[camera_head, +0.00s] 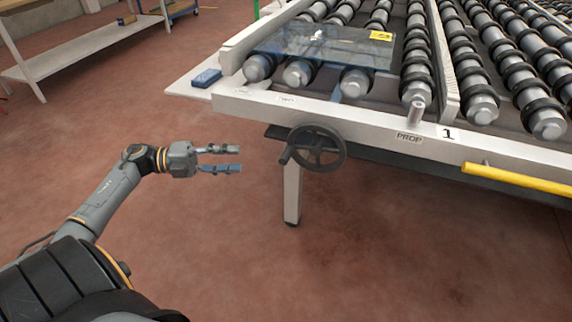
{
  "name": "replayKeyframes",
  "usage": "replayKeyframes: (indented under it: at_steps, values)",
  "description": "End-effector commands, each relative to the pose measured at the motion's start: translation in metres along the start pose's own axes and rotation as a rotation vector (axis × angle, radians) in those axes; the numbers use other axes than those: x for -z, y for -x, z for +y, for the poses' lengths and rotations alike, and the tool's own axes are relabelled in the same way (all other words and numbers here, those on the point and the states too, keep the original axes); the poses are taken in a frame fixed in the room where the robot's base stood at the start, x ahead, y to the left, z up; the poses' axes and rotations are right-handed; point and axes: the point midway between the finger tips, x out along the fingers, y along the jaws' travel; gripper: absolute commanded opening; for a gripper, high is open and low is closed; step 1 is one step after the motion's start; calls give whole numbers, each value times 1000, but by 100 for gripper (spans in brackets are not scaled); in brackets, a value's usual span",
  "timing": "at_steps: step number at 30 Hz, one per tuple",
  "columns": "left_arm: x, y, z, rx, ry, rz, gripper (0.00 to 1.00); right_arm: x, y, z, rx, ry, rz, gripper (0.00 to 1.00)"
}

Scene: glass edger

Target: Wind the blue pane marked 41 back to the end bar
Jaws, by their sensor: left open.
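The blue pane (310,46) lies flat on the rollers at the near left of the roller table. It is see-through and bears a yellow label (381,36); the number on it is too small to read. A dark handwheel (317,148) with a side handle is mounted on the front of the table's white frame. My left gripper (240,159) is open and empty. It points right, apart from the handwheel and to its left. My right gripper does not show. I cannot tell which part is the end bar.
The roller table's white front rail (375,129) carries a "PROP" mark, a "1" label and a metal peg (414,112). A yellow bar (520,179) sticks out at the right. A blue block (206,77) lies on the left ledge. The floor around my left arm is clear.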

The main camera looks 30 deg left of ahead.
Motion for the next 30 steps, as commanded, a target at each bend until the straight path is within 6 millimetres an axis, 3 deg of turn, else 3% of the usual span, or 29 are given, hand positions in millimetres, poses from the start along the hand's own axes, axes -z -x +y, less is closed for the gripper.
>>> replayKeyframes:
  at_steps: [5, 18, 24, 30]
  values:
    - [1, -25, -2, 5, -1, 2, 43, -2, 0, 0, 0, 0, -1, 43]
    - [0, -114, -2, 5, 3, -1, 43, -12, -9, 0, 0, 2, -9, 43]
    - [0, -132, -2, 4, 5, -2, 43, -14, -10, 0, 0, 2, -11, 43]
    - [0, -136, -1, 3, 5, -3, 43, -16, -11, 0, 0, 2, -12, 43]
